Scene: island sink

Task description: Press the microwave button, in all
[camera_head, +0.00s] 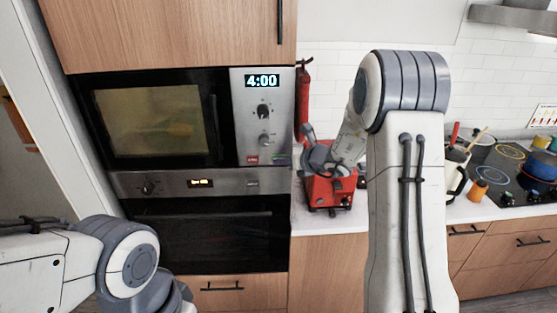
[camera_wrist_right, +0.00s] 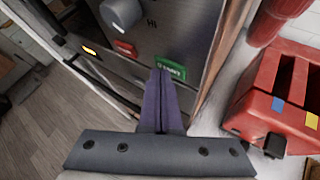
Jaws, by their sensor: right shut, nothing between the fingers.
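The microwave (camera_head: 222,118) is built into the wooden cabinet wall, its window lit yellowish and its display (camera_head: 262,81) reading 4:00. Its control panel has two knobs, a red button (camera_head: 252,160) and a green button at the lower right. In the right wrist view, the red button (camera_wrist_right: 125,48) and green button (camera_wrist_right: 171,68) show clearly. My right gripper (camera_wrist_right: 163,75) is shut and empty, its purple fingertips right by the green button's lower left edge; I cannot tell whether they touch it. My left arm shows at the lower left, but its gripper is out of view.
A red appliance (camera_head: 328,190) stands on the counter right of the oven, close to my right arm. A red extinguisher (camera_head: 302,100) is on the wall behind. An oven (camera_head: 205,235) sits below the microwave. Pots and a stove (camera_head: 510,165) are farther right.

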